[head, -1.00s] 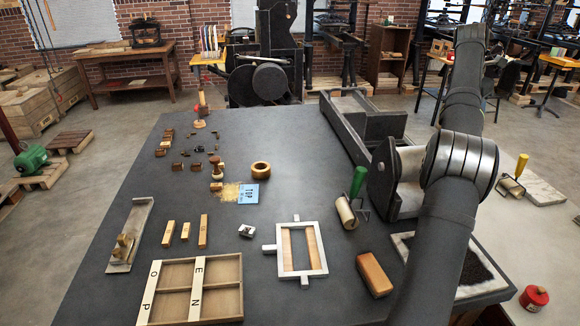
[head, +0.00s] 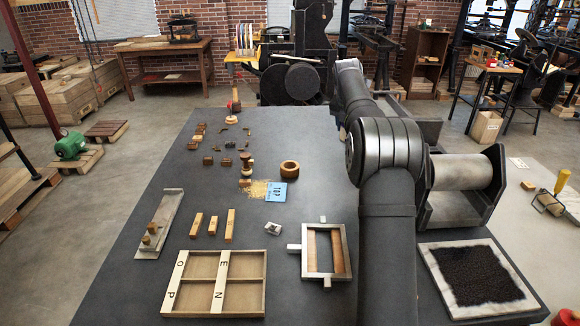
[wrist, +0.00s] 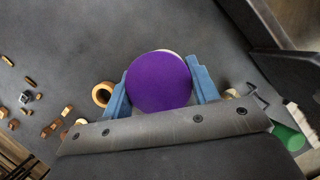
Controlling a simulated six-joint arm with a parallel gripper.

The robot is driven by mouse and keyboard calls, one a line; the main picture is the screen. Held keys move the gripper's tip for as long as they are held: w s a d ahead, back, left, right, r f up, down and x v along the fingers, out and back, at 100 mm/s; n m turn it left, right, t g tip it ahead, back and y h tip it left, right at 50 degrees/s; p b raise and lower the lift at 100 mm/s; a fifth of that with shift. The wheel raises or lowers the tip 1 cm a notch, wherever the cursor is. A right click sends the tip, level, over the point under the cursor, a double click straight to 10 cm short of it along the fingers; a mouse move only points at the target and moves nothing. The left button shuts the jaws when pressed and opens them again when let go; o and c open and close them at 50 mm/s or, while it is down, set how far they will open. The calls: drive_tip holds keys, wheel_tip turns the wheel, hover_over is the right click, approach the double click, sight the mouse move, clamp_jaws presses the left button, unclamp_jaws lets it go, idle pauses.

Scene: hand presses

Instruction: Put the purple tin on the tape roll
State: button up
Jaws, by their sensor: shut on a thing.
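The purple tin (wrist: 158,84) shows in the wrist view as a round purple disc. My gripper (wrist: 160,88) is shut on it, with a blue finger on each side. A thin pale edge shows at the tin's far rim. In the wrist view the tape roll (wrist: 102,94) is just left of the left finger, apart from the tin and partly hidden by that finger. My arm hides the gripper and tin in the head view.
Several small pieces lie farther back. A white frame (head: 325,252) and a divided wooden tray (head: 214,283) are nearer. A green handle (wrist: 288,138) shows at the wrist view's right.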

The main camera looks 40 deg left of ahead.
drive_tip(key=s+a+f+n, duration=0.2)
drive_tip(key=s+a, duration=0.4)
drive_tip(key=a, duration=0.1)
approach(292, 162)
drive_tip(key=w, duration=0.2)
drive_tip(key=shift+s+f+y, duration=0.2)
drive_tip(key=shift+f+y, duration=0.1)
drive_tip(key=shift+f, duration=1.55)
drive_tip(key=shift+f, duration=0.2)
drive_tip(key=o, duration=1.1)
